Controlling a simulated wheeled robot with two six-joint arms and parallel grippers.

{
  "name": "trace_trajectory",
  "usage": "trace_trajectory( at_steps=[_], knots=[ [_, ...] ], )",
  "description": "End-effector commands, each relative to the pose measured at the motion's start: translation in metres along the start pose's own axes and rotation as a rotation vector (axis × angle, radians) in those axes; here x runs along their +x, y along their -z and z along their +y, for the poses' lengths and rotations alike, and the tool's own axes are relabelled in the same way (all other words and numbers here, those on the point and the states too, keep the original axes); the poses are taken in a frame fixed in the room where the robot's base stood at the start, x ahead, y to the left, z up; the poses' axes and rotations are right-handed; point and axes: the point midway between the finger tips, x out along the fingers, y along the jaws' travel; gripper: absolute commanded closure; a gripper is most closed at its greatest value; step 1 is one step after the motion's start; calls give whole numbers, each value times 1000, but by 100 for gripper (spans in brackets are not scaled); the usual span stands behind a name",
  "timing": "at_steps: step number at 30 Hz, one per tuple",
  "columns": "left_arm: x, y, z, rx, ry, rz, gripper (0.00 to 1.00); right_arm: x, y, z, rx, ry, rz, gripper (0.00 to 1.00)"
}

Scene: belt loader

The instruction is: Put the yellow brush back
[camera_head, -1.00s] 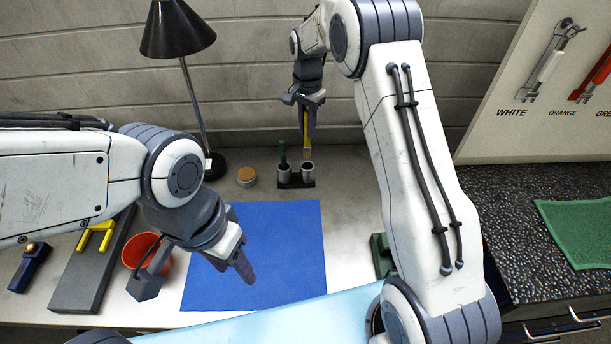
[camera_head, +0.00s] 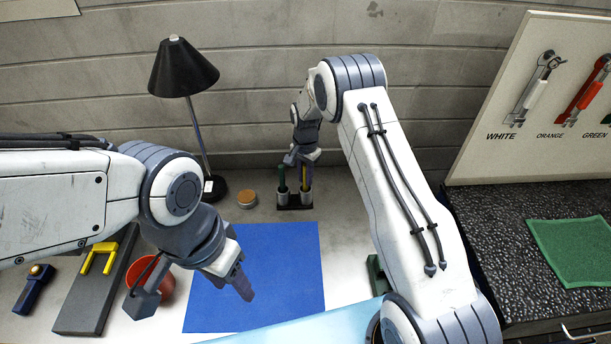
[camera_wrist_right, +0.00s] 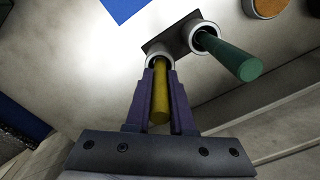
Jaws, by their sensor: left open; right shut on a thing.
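The yellow brush (camera_wrist_right: 161,92) is held in my right gripper (camera_wrist_right: 162,98), which is shut on its handle. In the right wrist view its far end is at the mouth of a grey cup (camera_wrist_right: 160,56); it looks to be inside the cup. In the head view my right gripper (camera_head: 305,172) is above the two-cup holder (camera_head: 295,206), over its right cup, with a bit of yellow showing. A green brush (camera_wrist_right: 232,58) stands tilted in the other cup (camera_wrist_right: 204,30). My left gripper (camera_head: 240,285) is open and empty above the blue mat (camera_head: 290,250).
A black lamp (camera_head: 184,70) and a round tan-topped tin (camera_head: 247,198) stand left of the holder. A red cup (camera_head: 166,286) and a grey block (camera_head: 85,305) with a yellow piece (camera_head: 99,256) are at left. The wall is close behind the holder.

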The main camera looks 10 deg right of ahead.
Motion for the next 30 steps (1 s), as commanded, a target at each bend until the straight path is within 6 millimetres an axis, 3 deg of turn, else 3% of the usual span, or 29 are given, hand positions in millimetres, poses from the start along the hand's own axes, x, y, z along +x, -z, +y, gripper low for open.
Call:
trace_trajectory(
  at_steps=[2, 3, 5, 6, 17, 19, 30],
  knots=[
    [3, 0, 0, 0, 0, 0, 50, 3, 0, 0, 0, 0, 0, 100],
    [3, 0, 0, 0, 0, 0, 50, 4, 0, 0, 0, 0, 0, 75],
    [2, 0, 0, 0, 0, 0, 50, 2, 0, 0, 0, 0, 0, 52],
    [2, 0, 0, -1, 0, 0, 50, 2, 0, 0, 0, 0, 0, 49],
    [-2, 0, 0, 0, 0, 0, 50, -3, 0, 0, 0, 0, 0, 49],
    [6, 0, 0, -1, 0, 0, 50, -7, 1, -1, 0, 3, 3, 49],
    [41, -2, -3, -7, 0, 0, 50, -82, 1, -1, 0, 5, 4, 49]
  ],
)
